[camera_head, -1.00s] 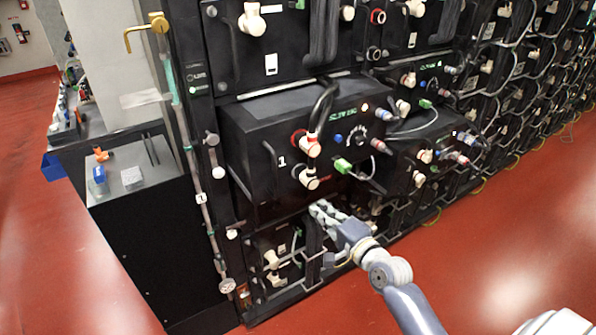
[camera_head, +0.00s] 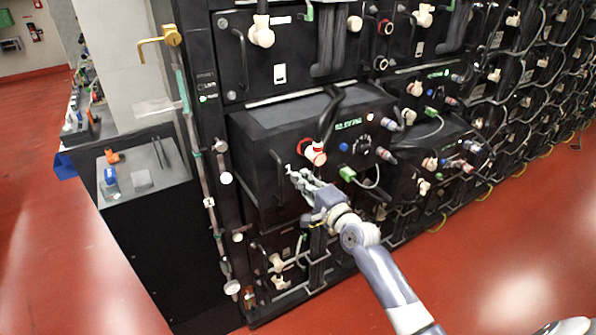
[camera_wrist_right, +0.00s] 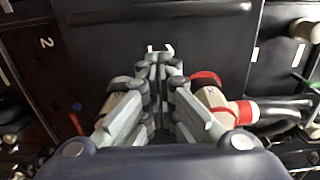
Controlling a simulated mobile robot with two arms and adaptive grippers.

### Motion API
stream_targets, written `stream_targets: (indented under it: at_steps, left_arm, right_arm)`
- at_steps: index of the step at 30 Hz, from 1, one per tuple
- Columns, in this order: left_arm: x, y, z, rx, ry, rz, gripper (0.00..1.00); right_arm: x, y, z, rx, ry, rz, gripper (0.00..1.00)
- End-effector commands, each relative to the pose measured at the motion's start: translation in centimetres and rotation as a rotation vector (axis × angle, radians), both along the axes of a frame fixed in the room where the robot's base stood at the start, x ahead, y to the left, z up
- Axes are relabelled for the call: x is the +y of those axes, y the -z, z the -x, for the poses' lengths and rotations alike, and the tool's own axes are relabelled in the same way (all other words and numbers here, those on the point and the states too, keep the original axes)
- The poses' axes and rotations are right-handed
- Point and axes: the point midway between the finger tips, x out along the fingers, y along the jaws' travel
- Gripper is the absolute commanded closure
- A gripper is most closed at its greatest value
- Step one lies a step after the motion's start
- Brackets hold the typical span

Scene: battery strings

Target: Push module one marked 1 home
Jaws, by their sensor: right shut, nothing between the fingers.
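Module one (camera_head: 268,118) is a black box that sticks out of the rack further than the modules around it. Its front carries a red-collared connector (camera_head: 315,153), a green display and cables. My right gripper (camera_head: 294,174) is shut and empty at the left part of its front face, at the white mark 1. In the right wrist view the closed fingertips (camera_wrist_right: 160,60) cover part of the mark on the dark front panel (camera_wrist_right: 205,45). I cannot tell whether the tips touch the panel. My left gripper is out of view.
A red-collared connector (camera_wrist_right: 207,78) and a cable lie close beside the fingers in the wrist view. A neighbouring module (camera_head: 440,135) with cables stands to the right. A black cabinet (camera_head: 150,230) with small items is at the left. The red floor (camera_head: 480,250) at right is clear.

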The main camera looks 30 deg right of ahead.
Motion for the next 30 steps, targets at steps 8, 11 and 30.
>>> stream_targets:
  at_steps: [8,11,30]
  left_arm:
    - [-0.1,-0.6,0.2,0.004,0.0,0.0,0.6]
    - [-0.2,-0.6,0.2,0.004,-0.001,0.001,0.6]
    - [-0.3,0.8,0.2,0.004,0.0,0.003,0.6]
  right_arm:
    - [0.2,0.0,-2.4,0.001,0.0,0.001,1.0]
    - [0.2,0.0,-2.7,0.001,0.0,0.001,1.0]
    - [0.4,0.1,-5.0,-0.005,0.001,0.0,1.0]
